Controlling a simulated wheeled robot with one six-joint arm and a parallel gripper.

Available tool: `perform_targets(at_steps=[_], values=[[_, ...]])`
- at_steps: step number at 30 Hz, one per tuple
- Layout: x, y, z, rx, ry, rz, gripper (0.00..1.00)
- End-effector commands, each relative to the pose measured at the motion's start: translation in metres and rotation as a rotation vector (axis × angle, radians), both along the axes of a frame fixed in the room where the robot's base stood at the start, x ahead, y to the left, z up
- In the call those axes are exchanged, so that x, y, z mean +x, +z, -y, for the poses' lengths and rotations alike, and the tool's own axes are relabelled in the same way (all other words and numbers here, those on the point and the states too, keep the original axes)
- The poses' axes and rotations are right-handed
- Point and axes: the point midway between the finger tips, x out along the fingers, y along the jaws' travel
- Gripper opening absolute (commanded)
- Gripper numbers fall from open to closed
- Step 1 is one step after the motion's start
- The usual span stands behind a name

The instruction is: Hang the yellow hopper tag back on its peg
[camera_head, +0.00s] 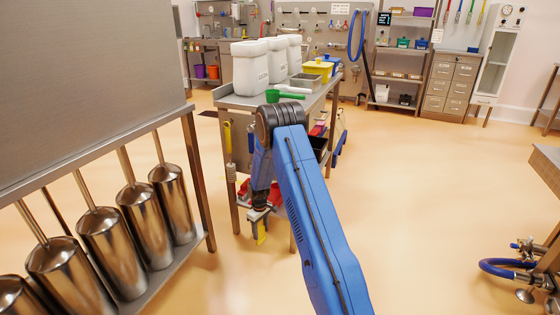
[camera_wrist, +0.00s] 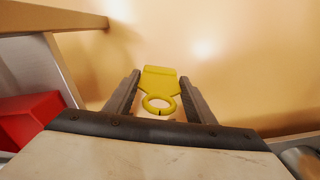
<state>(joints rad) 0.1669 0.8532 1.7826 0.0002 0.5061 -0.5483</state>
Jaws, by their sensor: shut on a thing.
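The yellow hopper tag (camera_wrist: 159,80) is between the two fingers of my gripper (camera_wrist: 160,100) in the wrist view. It has a wide flat body and a ring at its near end. My gripper is shut on it. In the head view my gripper (camera_head: 261,219) points down beside the bench leg, and the tag (camera_head: 261,232) shows as a small yellow piece below it. The floor lies beyond the tag in the wrist view. I cannot make out the peg for the tag in either view.
A steel bench (camera_head: 235,100) with white containers (camera_head: 249,68) and a green scoop (camera_head: 285,96) stands behind my arm. A yellow-handled brush (camera_head: 229,150) hangs at its side. Several steel cylinders (camera_head: 112,245) line the left. A red object (camera_wrist: 30,117) is near my gripper.

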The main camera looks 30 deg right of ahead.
Motion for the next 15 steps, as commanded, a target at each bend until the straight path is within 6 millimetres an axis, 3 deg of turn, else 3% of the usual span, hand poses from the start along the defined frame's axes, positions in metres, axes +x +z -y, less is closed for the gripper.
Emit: perform_targets(at_steps=[1, 6, 10, 15], values=[[0.004, -0.018, 0.018, 0.0, 0.036, -0.002, 0.28], [0.015, -0.062, 0.064, 0.001, 0.168, -0.001, 0.28], [0.018, -0.084, 0.086, 0.001, 0.237, -0.001, 0.28], [0.019, -0.096, 0.099, 0.0, 0.277, 0.0, 0.28]])
